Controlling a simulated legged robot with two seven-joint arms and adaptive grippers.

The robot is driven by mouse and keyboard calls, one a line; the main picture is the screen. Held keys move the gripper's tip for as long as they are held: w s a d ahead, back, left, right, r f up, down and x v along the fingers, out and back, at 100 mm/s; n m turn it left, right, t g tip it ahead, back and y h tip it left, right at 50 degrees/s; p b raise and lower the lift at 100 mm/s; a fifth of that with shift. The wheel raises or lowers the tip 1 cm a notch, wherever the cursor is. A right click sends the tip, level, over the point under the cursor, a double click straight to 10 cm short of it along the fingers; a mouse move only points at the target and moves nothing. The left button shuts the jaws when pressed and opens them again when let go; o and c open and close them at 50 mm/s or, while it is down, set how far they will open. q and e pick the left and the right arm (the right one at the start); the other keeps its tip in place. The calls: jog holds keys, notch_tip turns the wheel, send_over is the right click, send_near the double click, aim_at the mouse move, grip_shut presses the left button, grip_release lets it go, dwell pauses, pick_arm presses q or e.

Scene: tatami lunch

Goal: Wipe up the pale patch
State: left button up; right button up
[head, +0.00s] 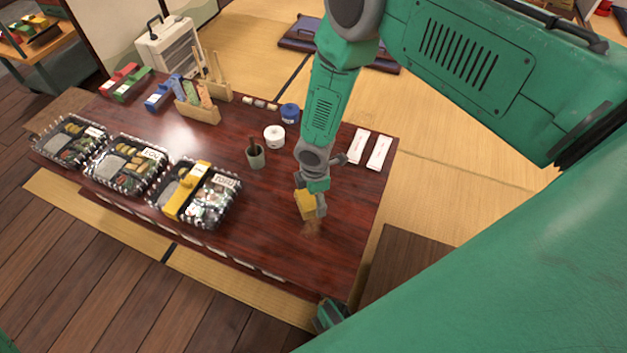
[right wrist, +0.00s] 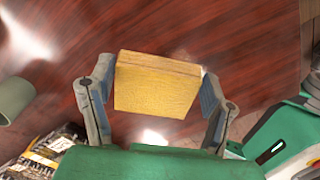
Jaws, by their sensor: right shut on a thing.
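My right gripper (head: 312,203) is shut on a yellow sponge-like block (head: 305,204), low over the dark red table. In the right wrist view the block (right wrist: 158,84) sits between the two fingers of the right gripper (right wrist: 155,95). A faint pale patch (head: 312,229) shows on the tabletop just in front of the block, partly hidden by it. I cannot tell whether the block touches the wood. My left gripper is not in view.
Several lunch boxes (head: 197,197) line the table's left front. A grey-green cup (head: 256,157), a white pot (head: 274,136) and a blue pot (head: 289,113) stand left of my arm. Two white paper packets (head: 368,149) lie to its right. The front right tabletop is clear.

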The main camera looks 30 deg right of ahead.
notch_tip(320, 180, up, 2)
jog(key=shift+d+p, duration=0.1)
jog(key=shift+p, duration=0.5)
jog(key=shift+d+r+p, duration=0.25)
jog(key=shift+r+p, duration=0.6)
jog(key=shift+r, duration=0.1)
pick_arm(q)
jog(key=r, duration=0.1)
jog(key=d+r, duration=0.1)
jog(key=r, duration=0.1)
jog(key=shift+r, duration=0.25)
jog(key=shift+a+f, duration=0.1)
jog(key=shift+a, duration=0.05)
pick_arm(e)
jog(key=shift+a+r, duration=0.1)
jog(key=shift+a, duration=0.15)
